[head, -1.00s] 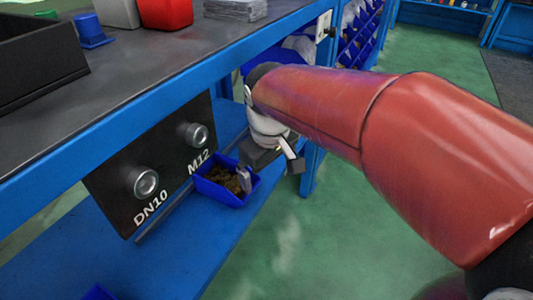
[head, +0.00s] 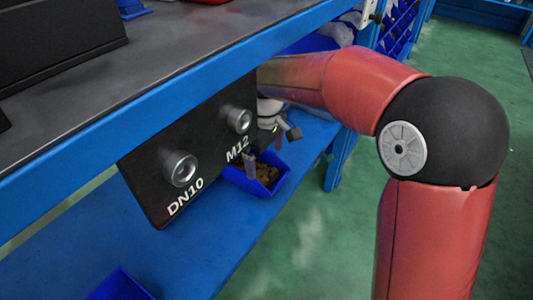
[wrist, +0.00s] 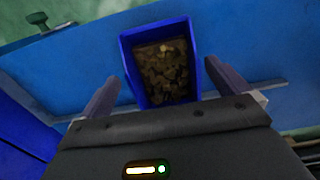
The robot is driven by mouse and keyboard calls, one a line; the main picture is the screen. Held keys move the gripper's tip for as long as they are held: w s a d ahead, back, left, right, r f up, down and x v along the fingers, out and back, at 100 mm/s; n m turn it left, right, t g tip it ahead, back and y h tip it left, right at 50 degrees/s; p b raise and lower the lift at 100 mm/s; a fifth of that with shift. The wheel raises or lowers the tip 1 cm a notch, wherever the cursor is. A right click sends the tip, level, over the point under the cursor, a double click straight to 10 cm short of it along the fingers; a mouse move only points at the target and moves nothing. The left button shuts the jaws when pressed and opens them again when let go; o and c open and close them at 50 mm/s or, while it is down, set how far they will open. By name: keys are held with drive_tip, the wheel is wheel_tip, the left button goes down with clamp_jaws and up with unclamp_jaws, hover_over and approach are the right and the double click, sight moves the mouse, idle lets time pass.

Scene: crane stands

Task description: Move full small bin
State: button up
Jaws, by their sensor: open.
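The small blue bin (head: 275,187) stands on the blue lower shelf, just right of the black panel, and holds a heap of brownish small parts. In the wrist view the bin (wrist: 127,62) lies ahead of my gripper, its near end between the lines of the two fingers. My gripper (wrist: 165,85) is open, with one finger to either side of the bin and a gap visible at each. I cannot tell whether the fingers touch the bin.
The black panel (head: 207,140) with DN10 and M12 fittings hangs beside the bin. The grey worktop (head: 190,50) with a blue front edge overhangs the shelf. Another blue bin (head: 122,287) sits at the lower left. The shelf (head: 190,255) between them is bare.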

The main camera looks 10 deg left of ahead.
sight(265, 176)
idle(0.3)
drive_tip(key=shift+f+b, duration=0.9)
drive_tip(key=shift+f, duration=3.05)
drive_tip(key=c, duration=1.1)
